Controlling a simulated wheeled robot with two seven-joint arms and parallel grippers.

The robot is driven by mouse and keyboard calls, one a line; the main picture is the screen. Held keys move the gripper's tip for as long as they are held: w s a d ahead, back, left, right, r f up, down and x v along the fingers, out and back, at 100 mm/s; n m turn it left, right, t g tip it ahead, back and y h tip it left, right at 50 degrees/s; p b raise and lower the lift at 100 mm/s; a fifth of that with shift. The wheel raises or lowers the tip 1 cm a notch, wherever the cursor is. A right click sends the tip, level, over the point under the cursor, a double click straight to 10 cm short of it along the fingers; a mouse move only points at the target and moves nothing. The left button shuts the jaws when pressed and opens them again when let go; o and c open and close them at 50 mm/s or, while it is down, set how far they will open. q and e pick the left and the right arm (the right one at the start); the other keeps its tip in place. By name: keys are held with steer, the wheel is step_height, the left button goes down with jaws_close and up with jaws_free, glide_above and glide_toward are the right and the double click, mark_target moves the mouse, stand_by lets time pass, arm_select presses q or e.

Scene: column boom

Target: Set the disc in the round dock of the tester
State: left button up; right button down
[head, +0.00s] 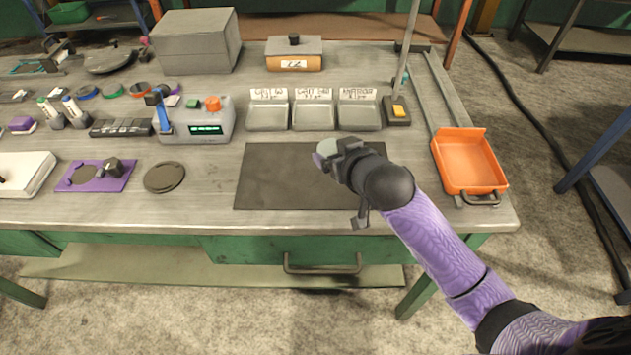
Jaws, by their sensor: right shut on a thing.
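My right gripper (333,156) is over the dark mat (275,180), near its upper middle. It is shut on a pale grey-green rounded piece, seemingly the disc (326,147). The hand hides part of this piece, and its height above the mat is hard to judge. The tester (196,124) appears to be the grey box left of the mat, with a lit green display, a green button, an orange knob and a blue lever. I cannot make out its round dock clearly. My left gripper is not in view.
Labelled trays (312,117) stand behind the mat. An orange bin (466,165) is at the right, beside a post with a yellow button (399,111). A dark round plate (164,177) and a purple plate (96,176) lie at the left. The mat's left part is bare.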

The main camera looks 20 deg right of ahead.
steer(key=b, duration=0.2)
glide_above(334, 190)
step_height(334, 190, down, 5)
steer(key=shift+r, duration=0.2)
step_height(334, 190, down, 4)
steer(key=shift+b, duration=0.7)
steer(key=shift+r, duration=0.1)
jaws_free()
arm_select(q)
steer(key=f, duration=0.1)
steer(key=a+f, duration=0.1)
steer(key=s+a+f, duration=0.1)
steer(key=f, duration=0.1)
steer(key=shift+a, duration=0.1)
